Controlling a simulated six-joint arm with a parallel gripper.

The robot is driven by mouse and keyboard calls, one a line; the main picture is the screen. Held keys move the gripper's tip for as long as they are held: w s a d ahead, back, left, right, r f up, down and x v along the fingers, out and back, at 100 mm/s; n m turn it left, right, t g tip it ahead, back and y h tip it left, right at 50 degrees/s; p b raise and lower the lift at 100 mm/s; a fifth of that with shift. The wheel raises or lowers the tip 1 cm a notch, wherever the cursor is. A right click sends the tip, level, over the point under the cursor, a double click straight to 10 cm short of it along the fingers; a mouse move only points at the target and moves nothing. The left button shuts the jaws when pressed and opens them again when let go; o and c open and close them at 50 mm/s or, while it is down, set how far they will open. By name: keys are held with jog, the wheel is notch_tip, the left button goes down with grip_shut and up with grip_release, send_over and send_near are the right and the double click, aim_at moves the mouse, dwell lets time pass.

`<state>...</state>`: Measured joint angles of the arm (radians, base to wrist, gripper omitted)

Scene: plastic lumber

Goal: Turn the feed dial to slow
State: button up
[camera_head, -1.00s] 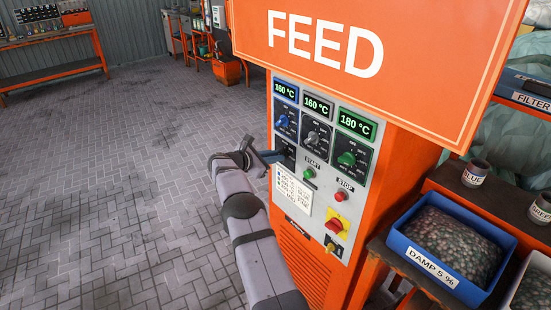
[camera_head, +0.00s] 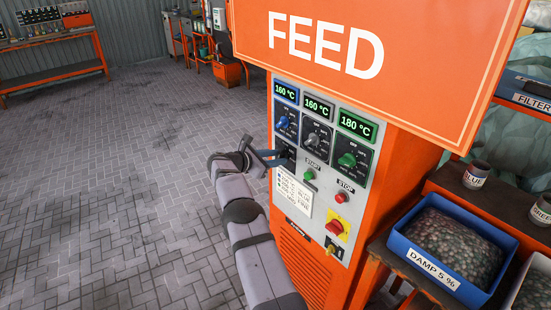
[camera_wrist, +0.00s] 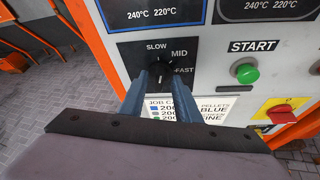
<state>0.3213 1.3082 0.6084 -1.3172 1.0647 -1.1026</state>
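The feed dial (camera_wrist: 159,72) is a small black knob on a dark plate marked SLOW, MID and FAST in the wrist view. SLOW is at its upper left, MID at the upper right, FAST at the right. My gripper (camera_wrist: 161,80) has its two blue-grey fingers on either side of the knob, apart, with their tips at its lower edge. I cannot tell whether they touch it. A pale mark shows low on the knob; the setting is not clear. In the head view, my gripper (camera_head: 283,157) is at the dial's plate, and the dial is mostly hidden.
Close by on the control panel are the green START button (camera_wrist: 246,73), the red-and-yellow switch (camera_wrist: 281,110) and a job card (camera_wrist: 200,107). Three temperature knobs, including the blue one (camera_head: 282,122), sit above. The FEED sign (camera_head: 385,60) overhangs the panel. Floor to the left is clear.

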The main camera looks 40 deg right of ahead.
jog(key=shift+a, duration=0.15)
jog(key=b+v, duration=0.2)
jog(key=v, duration=0.5)
dwell(0.3)
